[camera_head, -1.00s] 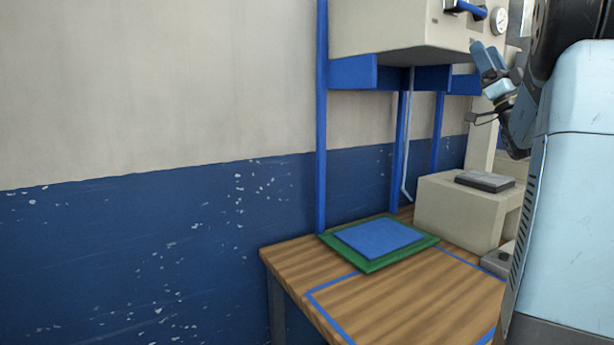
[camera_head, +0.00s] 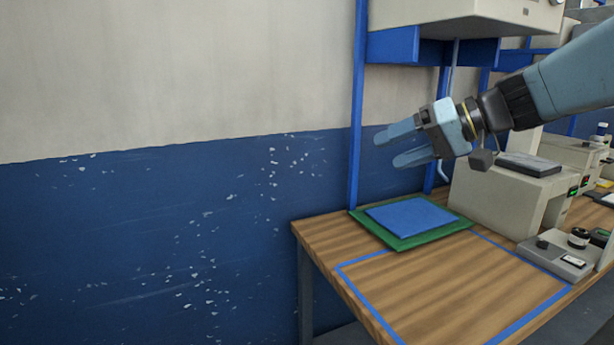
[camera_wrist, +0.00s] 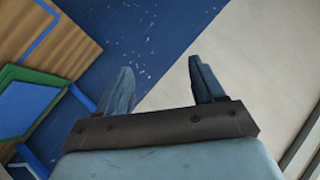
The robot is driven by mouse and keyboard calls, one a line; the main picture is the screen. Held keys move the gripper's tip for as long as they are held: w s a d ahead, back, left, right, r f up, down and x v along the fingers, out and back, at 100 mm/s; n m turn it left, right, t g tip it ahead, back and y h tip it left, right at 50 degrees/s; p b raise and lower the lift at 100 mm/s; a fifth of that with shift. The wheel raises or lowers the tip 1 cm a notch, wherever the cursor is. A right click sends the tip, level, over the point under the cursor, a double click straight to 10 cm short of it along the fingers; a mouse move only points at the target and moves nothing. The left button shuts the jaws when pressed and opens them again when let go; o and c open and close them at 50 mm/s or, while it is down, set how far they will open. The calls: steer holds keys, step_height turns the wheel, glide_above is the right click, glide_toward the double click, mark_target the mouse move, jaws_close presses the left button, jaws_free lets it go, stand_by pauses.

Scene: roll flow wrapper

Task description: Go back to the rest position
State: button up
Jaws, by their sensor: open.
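My gripper (camera_head: 403,146) is open and empty in the head view. It is in the air above the back left part of the wooden table, with its fingers pointing left. Its two light blue fingers are spread apart in the wrist view (camera_wrist: 158,88), with only the blue and pale wall beyond them. My arm reaches in from the right edge of the head view.
A blue pad on a green mat (camera_head: 403,243) lies below my gripper. Blue tape marks the wooden table (camera_head: 440,285). A beige machine (camera_head: 506,196) and a grey control box (camera_head: 556,260) stand to the right. A blue post (camera_head: 358,120) rises at the back, near the wall (camera_head: 180,230).

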steer(key=s+d+f+m+h, duration=0.2)
steer(key=s+d+f+h, duration=0.5)
steer(key=s+f+h, duration=0.3)
steer(key=shift+s+d+f+m+h, duration=0.15)
steer(key=shift+s+f+m+h, duration=0.2)
steer(key=shift+s+f, duration=0.2)
stand_by(1.1)
